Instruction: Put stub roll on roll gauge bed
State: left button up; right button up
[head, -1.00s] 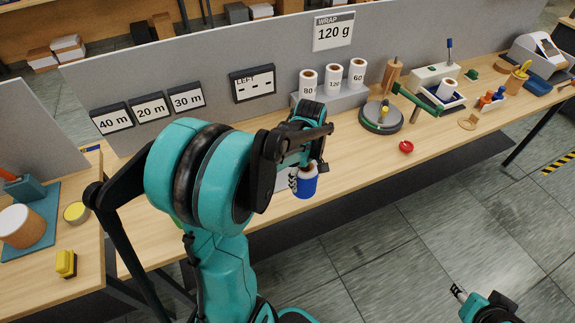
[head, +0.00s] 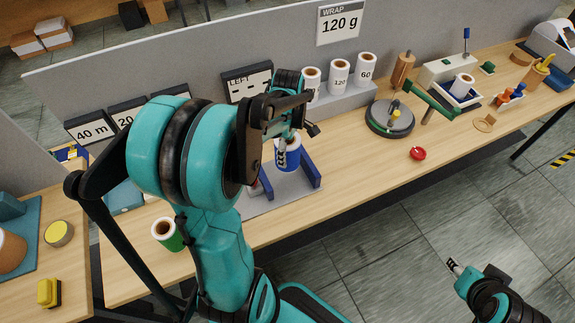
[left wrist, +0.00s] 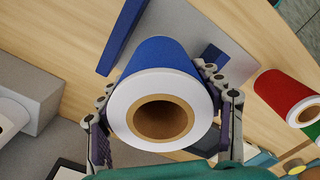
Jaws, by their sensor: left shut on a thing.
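The blue roll (head: 289,156), with a white end and a brown cardboard core, is held by my left gripper (head: 288,139). In the left wrist view the blue roll (left wrist: 160,62) sits between both fingers of the left gripper (left wrist: 158,95), its open core facing the camera. The roll gauge bed (head: 283,194) is a grey plate with upright blue rails on the bench; the roll appears above it, and whether they touch is unclear. The bed also shows behind the roll in the left wrist view (left wrist: 212,25). My right gripper (head: 454,265) is low at right, away from the bench, too small to read.
White rolls (head: 339,77) stand on a grey stand behind the bed. A green roll (head: 167,234) stands left of it; a red roll (left wrist: 287,95) shows in the left wrist view. Bench front between is clear.

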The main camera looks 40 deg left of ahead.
pick_arm(q)
jog(key=f, duration=0.1)
jog(key=f+b, duration=0.1)
jog(key=f, duration=0.1)
jog(key=shift+s+d, duration=0.2)
jog(key=shift+w+a+f, duration=0.1)
jog(key=shift+f, duration=0.65)
notch_tip(320, 180, down, 3)
jog(key=shift+f+b, duration=0.1)
jog(key=shift+b, duration=0.75)
jog(key=o, duration=1.4)
